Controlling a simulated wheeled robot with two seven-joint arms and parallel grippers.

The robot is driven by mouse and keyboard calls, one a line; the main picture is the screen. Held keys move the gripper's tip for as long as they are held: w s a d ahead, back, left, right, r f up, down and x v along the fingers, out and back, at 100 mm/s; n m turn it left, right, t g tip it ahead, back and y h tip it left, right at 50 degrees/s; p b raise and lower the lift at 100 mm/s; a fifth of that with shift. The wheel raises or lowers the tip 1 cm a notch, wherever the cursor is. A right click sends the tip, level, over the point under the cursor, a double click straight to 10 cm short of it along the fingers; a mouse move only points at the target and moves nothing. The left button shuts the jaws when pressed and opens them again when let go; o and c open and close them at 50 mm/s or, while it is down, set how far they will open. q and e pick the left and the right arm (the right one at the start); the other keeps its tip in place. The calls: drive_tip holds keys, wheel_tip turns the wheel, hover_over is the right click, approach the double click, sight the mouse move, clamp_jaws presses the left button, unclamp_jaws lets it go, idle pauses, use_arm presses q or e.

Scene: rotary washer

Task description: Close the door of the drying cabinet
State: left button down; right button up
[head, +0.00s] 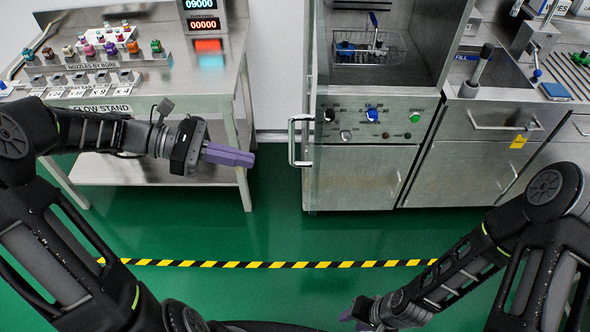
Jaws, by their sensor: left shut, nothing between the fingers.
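The drying cabinet (367,177) stands at the centre, a steel unit with a control panel and an upper chamber holding a wire basket (366,48). Its door (311,60) stands open at the cabinet's left side, seen almost edge-on. A pale upright bar handle (293,141) sticks out to the left from the door. My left gripper (244,157) has purple fingers, shut and empty, pointing right. It is left of the handle with a clear gap, not touching it. My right gripper (350,313) is low at the bottom edge, mostly hidden by its wrist; its opening cannot be made out.
A steel flow stand table (160,88) with small coloured nozzles is at the left, its right leg close behind my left gripper. A counter (505,85) with tools is at the right. The green floor (275,225) is clear in front, crossed by a yellow-black stripe (270,264).

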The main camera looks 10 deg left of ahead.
use_arm(q)
drive_tip(key=r+b+x, duration=0.1)
drive_tip(key=b+x, duration=0.2)
drive_tip(key=x, duration=0.8)
drive_tip(key=shift+d, duration=0.3)
drive_tip(key=shift+w+d, duration=0.1)
drive_tip(key=shift+w, duration=0.05)
